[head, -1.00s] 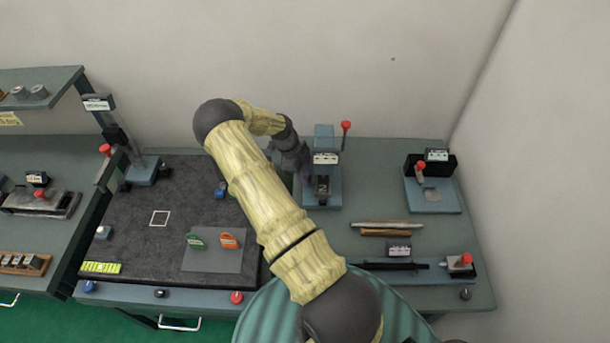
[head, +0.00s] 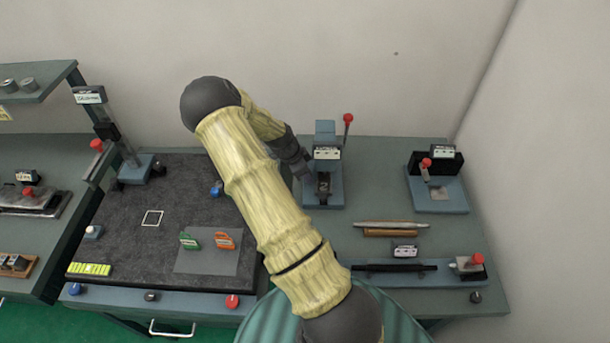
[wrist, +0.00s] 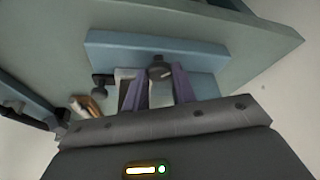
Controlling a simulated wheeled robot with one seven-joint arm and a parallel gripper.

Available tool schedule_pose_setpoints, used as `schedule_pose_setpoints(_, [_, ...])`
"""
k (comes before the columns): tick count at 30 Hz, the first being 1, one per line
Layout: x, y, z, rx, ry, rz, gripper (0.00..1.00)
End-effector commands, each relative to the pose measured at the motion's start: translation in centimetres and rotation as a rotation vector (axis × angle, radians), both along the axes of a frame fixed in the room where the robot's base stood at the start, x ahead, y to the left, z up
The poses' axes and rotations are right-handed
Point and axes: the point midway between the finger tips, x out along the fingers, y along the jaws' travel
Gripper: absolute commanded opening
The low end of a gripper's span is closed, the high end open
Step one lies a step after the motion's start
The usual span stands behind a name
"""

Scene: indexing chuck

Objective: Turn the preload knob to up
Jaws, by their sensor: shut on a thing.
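The blue press-like fixture (head: 326,133) with a white label and a red-tipped lever (head: 348,119) stands at the back of the right bench. My gripper (head: 304,172) is at its left side. In the wrist view the purple fingers of my gripper (wrist: 160,84) are shut on a dark round knob (wrist: 159,68), which I take to be the preload knob. It sits in front of a blue block of the fixture (wrist: 120,50). A second dark knob (wrist: 102,80) shows to the left. The knob's pointer and setting cannot be read.
To the right stands another blue fixture (head: 452,200) with a red knob. Rods (head: 392,232) and a slide fixture (head: 395,268) lie in front. A dark mat (head: 120,240) with green and orange parts covers the left side.

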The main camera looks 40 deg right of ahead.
Motion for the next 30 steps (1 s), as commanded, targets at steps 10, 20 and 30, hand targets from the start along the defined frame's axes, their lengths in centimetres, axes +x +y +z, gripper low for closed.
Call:
schedule_pose_setpoints(10, [0.07,-0.07,0.13,-0.002,-0.003,0.023,0.04])
schedule_pose_setpoints(20, [0.06,-0.06,0.10,-0.002,-0.003,0.022,0.48])
schedule_pose_setpoints(30, [0.15,0.22,0.55,-0.001,-0.002,0.023,0.48])
